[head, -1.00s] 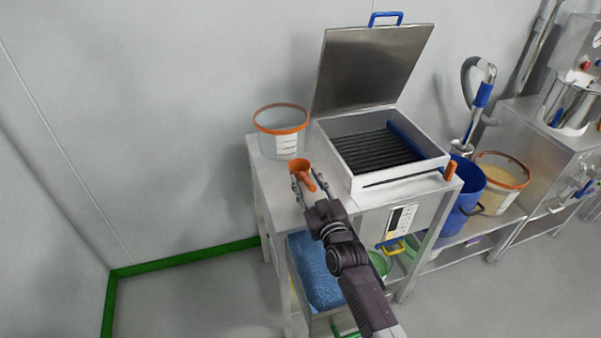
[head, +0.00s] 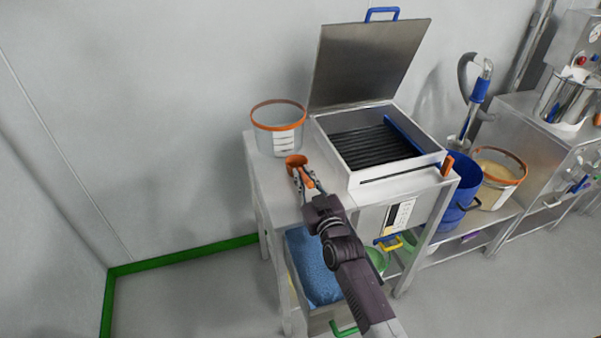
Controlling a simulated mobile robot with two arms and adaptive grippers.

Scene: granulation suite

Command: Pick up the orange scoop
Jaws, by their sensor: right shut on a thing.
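The orange scoop (head: 296,161) is at the left part of the steel table top, in front of the clear bucket with an orange rim. My right gripper (head: 301,176) is shut on the scoop, its fingers around the handle. The scoop's bowl shows beyond the fingertips, and part of the handle shows between the fingers. I cannot tell whether the scoop touches the table or is just above it. My left gripper is not in view.
The clear bucket (head: 278,138) stands behind the scoop. A steel box with a raised lid (head: 370,62) and dark bars inside stands close on the right. A blue bucket (head: 457,198) and a powder-filled bucket (head: 500,190) stand further right. Bare table lies left of the gripper.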

